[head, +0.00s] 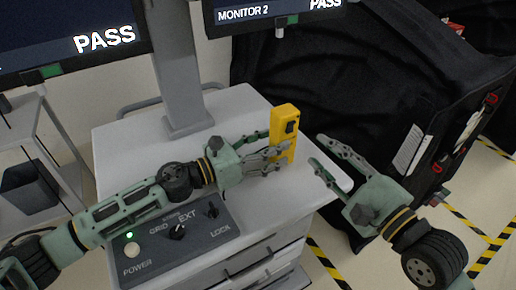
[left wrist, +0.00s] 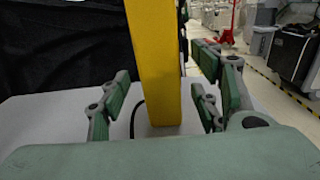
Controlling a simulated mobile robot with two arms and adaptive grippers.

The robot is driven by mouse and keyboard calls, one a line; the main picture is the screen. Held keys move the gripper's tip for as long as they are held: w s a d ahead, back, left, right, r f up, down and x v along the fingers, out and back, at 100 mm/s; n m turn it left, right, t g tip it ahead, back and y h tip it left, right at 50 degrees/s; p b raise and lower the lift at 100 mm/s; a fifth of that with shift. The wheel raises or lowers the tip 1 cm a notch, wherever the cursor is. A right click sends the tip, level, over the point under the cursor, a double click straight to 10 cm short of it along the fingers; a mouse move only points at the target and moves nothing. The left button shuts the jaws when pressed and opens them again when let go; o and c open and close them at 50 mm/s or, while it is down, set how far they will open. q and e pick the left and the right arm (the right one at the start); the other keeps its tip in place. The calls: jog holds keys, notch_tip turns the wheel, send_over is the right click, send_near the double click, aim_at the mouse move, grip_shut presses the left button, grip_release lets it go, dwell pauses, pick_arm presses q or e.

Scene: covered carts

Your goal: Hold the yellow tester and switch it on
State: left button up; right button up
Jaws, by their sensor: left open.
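The yellow tester (head: 284,118) stands upright at the right part of the grey cart's top (head: 240,110). A dark switch or button (head: 289,127) is on its upper face. My left gripper (head: 272,146) is open, its fingers reaching around the tester from the left. In the left wrist view the tester (left wrist: 153,70) stands between the spread fingers, with gaps on both sides. Its top is out of that view. My right gripper (head: 318,151) is open and empty, a little to the right of the tester, pointing towards it.
A control panel (head: 180,235) with knobs and a lit green lamp lies at the cart's front, under my left arm. Monitors (head: 70,35) reading PASS hang above on a grey column (head: 180,80). A black covered cart (head: 340,85) stands behind at right.

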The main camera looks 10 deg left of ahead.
aim_at(273, 144)
pick_arm(q)
jog(key=shift+x, duration=2.05)
jog(key=shift+c, duration=0.4)
